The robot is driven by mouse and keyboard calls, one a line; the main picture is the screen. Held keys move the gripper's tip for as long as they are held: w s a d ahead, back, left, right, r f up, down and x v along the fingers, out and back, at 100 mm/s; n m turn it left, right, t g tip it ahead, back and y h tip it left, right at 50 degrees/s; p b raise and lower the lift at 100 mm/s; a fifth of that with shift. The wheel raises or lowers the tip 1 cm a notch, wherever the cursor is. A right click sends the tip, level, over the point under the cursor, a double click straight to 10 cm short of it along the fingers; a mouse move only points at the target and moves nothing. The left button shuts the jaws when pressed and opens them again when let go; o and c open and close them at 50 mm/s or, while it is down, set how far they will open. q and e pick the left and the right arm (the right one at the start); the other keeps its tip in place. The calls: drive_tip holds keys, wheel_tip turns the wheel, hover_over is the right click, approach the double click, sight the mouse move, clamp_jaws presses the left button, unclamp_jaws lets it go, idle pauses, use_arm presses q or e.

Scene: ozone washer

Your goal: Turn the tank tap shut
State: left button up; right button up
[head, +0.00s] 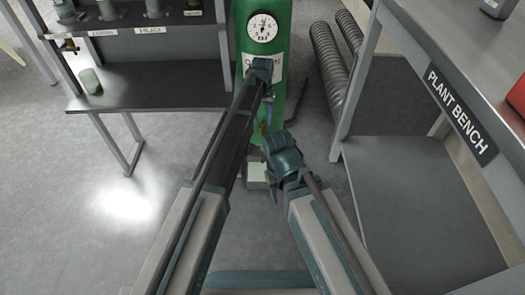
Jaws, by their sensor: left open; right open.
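The green tank (277,20) stands upright at the top middle of the head view, with a round white dial (262,27) and a partly covered white label on its front. My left gripper (267,92) is open in front of the tank, just below the dial, and covers part of the label. My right gripper (279,168) is open and lower, near the tank's foot. A small orange-brown part (264,127) shows low on the tank between the grippers. I cannot tell whether it is the tap, nor how a tap there is turned. Neither gripper visibly holds anything.
A dark shelf unit (150,88) stands at the left, with a brass tap (68,46) and a greenish cup (91,81). The plant bench (425,50) is at the right. A pale box (257,172) sits near the tank. Floor at left is clear.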

sight(262, 138)
use_arm(q)
drive_tip(key=shift+w+f, duration=0.15)
drive_tip(key=shift+f, duration=0.05)
wheel_tip(262, 138, down, 14)
drive_tip(key=b, duration=1.4)
drive_tip(key=shift+r, duration=0.1)
drive_tip(key=shift+r, duration=0.1)
drive_tip(key=shift+c, duration=0.3)
clamp_jaws()
idle(0.4)
